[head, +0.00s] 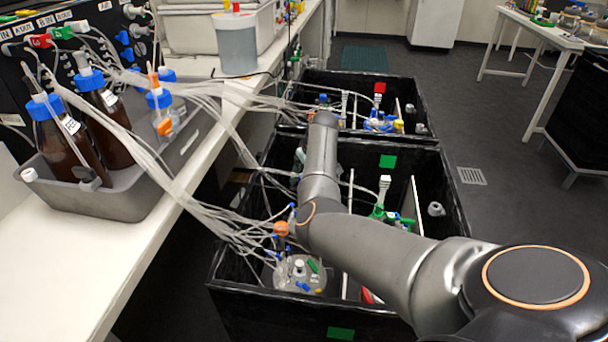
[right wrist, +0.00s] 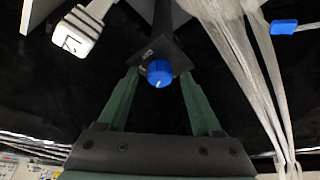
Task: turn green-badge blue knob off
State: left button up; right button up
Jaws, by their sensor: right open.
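A blue knob (right wrist: 160,73) with a small white mark sits at the end of a dark bracket in the right wrist view. My right gripper (right wrist: 159,76) is open, its two green fingers on either side of the knob; whether they touch it is unclear. In the head view my right arm reaches away over the black boxes, and its gripper and this knob are hidden. Green badges mark the middle box (head: 387,161) and the near wall (head: 340,333). No badge shows beside the knob in the wrist view. My left gripper is not in view.
Bundles of clear tubing (head: 215,215) run from the bench to the boxes and pass right of the knob in the wrist view (right wrist: 245,70). A grey tray (head: 115,200) with brown bottles stands on the white bench (head: 50,270).

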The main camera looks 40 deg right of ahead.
jog(key=shift+c, duration=0.3)
jog(key=c, duration=0.5)
grip_shut()
jog(key=shift+r, duration=0.1)
